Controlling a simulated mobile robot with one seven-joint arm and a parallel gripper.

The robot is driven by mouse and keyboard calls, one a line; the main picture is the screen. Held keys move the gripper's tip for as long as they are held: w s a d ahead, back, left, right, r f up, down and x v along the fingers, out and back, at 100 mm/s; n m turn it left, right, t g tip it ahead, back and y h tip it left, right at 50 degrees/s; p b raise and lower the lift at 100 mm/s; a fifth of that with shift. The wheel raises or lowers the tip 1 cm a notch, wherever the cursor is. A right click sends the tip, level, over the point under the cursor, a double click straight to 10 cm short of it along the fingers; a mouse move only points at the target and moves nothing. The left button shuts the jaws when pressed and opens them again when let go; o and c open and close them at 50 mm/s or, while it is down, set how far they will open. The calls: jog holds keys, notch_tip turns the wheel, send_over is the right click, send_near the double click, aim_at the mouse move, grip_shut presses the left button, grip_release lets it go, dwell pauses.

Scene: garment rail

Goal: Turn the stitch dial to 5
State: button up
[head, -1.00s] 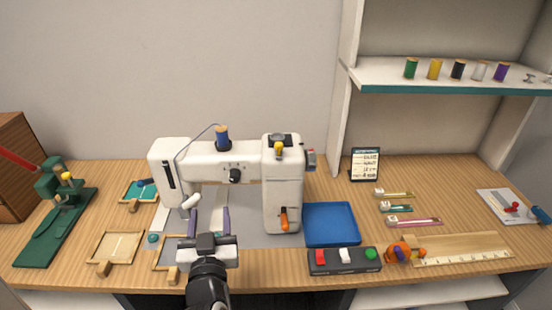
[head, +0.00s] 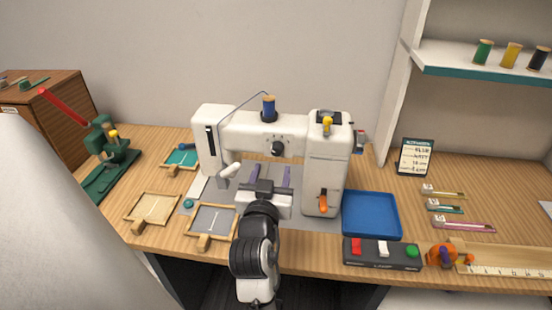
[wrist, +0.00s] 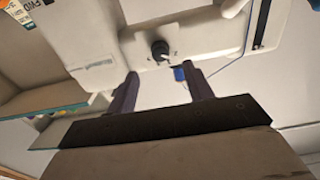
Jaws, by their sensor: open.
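The stitch dial (head: 277,149) is a black knob on the white front of the sewing machine (head: 326,165), with small marks around it too small to read. In the wrist view the dial (wrist: 161,48) shows a pale mark on its face; I cannot tell which number it points to. My gripper (head: 270,174) is open and empty, in front of the machine and slightly below the dial. In the wrist view the dial lies just beyond my two purple-grey fingers (wrist: 160,72), between their lines and apart from them.
A blue spool (head: 269,107) stands on top of the machine. An orange lever (head: 323,203) is on its right column. A blue tray (head: 370,215) and a switch box (head: 381,253) lie to the right. Wooden frames (head: 152,208) lie left. The space between gripper and dial looks clear.

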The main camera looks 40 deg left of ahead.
aim_at(276, 153)
jog(key=p+x, duration=0.1)
jog(key=x, duration=0.5)
jog(key=shift+w+a+r+p, duration=0.1)
jog(key=shift+a+r+p, duration=0.1)
jog(key=shift+p, duration=0.2)
jog(key=shift+w+a+f, duration=0.15)
jog(key=shift+w+a, duration=0.15)
jog(key=shift+w, duration=0.3)
jog(key=shift+c, duration=0.4)
jog(key=c, duration=0.9)
